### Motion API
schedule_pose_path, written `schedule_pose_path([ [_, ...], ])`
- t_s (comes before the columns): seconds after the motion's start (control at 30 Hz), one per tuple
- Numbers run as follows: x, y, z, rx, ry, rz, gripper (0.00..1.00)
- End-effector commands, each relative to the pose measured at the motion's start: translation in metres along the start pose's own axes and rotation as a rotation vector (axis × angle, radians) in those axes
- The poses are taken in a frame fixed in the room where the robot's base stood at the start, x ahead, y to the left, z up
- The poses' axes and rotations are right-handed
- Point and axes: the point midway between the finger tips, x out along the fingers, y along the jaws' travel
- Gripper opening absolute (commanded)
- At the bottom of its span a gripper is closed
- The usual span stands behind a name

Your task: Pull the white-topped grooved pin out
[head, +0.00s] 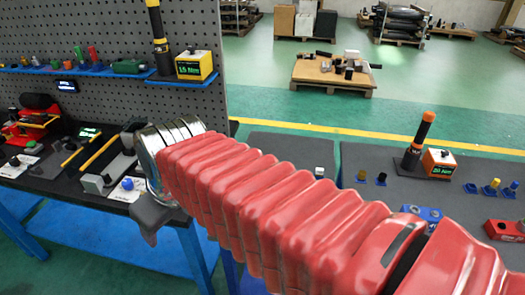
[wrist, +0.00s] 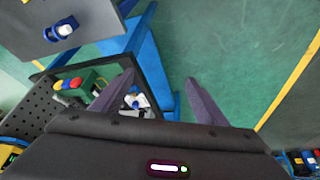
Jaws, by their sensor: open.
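A small white-topped piece (head: 320,172) stands on the grey right-hand bench, just behind the red cover of my arm; its lower part and any grooves cannot be made out. In the wrist view a white and blue piece (wrist: 64,31) sits on a grey plate at the upper left; I cannot tell whether it is the pin. My gripper (wrist: 160,79) is open, with its two dark fingers wide apart and green floor and a blue bench leg beyond them. In the head view my gripper (head: 152,215) is partly seen at the left bench's front edge, apart from the white-topped piece.
The left bench (head: 60,187) holds a blue knob (head: 127,183) and several tools before a pegboard (head: 110,30). The right bench (head: 380,215) carries an orange 20 Nm box (head: 439,163), a black orange-topped tool (head: 417,140) and several small pins.

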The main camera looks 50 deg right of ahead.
Motion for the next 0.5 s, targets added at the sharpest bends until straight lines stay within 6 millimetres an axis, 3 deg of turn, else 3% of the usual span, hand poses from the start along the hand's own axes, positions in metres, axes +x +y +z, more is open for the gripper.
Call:
schedule_pose_path([
  [0.2,0.010,0.052,-0.024,-0.061,-0.061,-0.021,0.83],
  [0.5,0.028,0.136,-0.041,-0.152,-0.098,-0.078,1.00],
])
